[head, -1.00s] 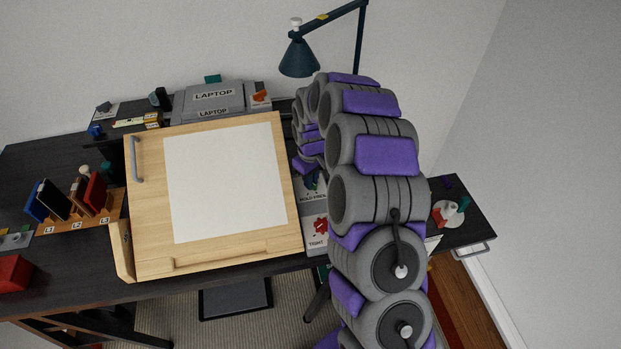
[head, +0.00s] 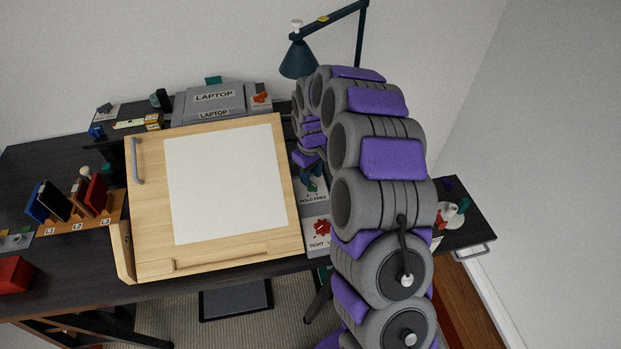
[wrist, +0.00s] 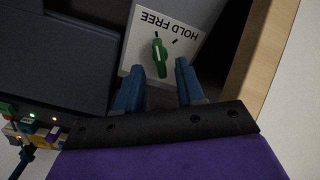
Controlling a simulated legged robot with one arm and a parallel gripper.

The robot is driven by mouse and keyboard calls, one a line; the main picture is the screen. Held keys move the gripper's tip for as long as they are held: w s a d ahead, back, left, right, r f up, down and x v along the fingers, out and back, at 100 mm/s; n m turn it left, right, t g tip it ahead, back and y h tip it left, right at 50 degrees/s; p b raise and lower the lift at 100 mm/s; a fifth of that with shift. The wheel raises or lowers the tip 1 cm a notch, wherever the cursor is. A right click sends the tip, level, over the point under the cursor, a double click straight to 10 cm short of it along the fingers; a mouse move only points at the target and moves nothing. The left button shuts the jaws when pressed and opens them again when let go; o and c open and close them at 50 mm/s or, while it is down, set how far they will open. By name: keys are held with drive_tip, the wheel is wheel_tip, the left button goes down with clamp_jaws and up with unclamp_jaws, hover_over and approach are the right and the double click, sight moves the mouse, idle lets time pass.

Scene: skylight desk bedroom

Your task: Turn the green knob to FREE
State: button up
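The green knob (wrist: 160,58) stands on a pale plate (wrist: 133,52) with HOLD and FREE lettering, upside down in the wrist view. The knob's narrow end points up towards the lettering; I cannot tell for certain which mark it lines up with. My gripper (wrist: 160,64) is open, with one blue finger on each side of the knob's near end. Gaps show between fingers and knob. In the head view the plate (head: 314,196) lies just right of the drawing board, and my gripper (head: 311,178) is above it, hiding most of the knob.
The tilted wooden drawing board (head: 290,215) stands close left of the plate. A red knob (head: 321,228) marked TIGHT sits nearer on the same strip. A dark lamp (head: 299,58) stands behind. A laptop stand (head: 214,100) is at the back.

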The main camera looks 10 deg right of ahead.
sight(311, 183)
wheel_tip(311, 183, up, 14)
drive_tip(key=p, duration=0.1)
idle(0.6)
